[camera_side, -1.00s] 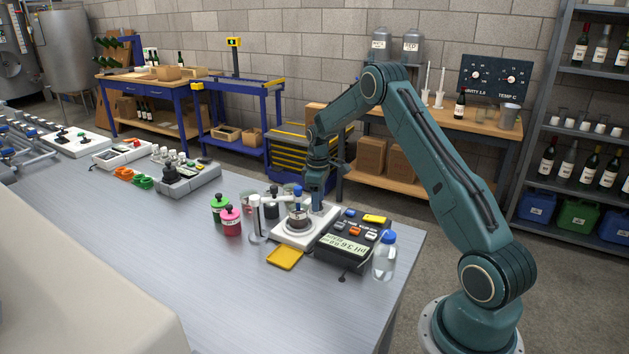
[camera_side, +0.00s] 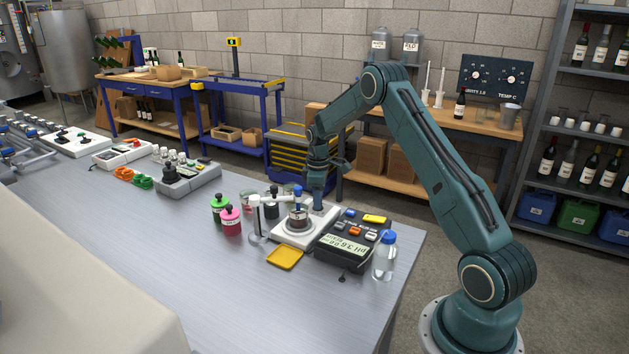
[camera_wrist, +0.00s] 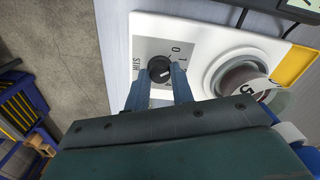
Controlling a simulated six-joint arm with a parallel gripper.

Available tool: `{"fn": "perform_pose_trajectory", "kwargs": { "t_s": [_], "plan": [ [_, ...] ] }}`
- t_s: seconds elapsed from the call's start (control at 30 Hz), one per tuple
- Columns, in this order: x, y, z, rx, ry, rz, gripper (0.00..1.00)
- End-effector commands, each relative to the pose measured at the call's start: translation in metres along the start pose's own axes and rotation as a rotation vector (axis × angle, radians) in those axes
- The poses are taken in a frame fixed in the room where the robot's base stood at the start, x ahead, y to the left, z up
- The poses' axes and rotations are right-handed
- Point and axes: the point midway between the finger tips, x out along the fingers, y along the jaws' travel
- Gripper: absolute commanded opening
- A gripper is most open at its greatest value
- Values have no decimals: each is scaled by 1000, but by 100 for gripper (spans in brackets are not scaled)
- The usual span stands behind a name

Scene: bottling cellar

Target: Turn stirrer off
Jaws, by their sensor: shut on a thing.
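The stirrer is a white box (camera_side: 290,238) on the steel bench, with a beaker (camera_side: 299,222) on its round plate. In the wrist view its white housing (camera_wrist: 208,32) carries a grey panel marked STIR, 0 and 1. A black knob (camera_wrist: 159,68) with a light pointer line sits on this panel. My gripper (camera_wrist: 160,76) is shut on the knob, one blue finger on each side. I cannot tell surely which mark the pointer faces. In the side view my gripper (camera_side: 318,206) reaches down at the stirrer's back end; the knob is hidden there.
A pH meter (camera_side: 352,243) stands right of the stirrer, with a clear blue-capped bottle (camera_side: 385,258) beside it. A white electrode stand (camera_side: 257,220), a green bottle (camera_side: 219,208) and a pink bottle (camera_side: 231,220) are to the left.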

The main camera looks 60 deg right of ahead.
Motion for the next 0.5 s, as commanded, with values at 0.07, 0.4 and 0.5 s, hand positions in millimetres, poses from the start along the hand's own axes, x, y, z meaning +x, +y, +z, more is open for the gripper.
{"fn": "perform_pose_trajectory", "kwargs": {
  "t_s": [0.07, 0.4, 0.5],
  "plan": [
    [-1, 0, 0, -46, 0, 0, 1],
    [-1, 0, 0, -282, 0, 1, 1],
    [-1, 0, 0, -340, 0, 1, 1]
  ]
}}
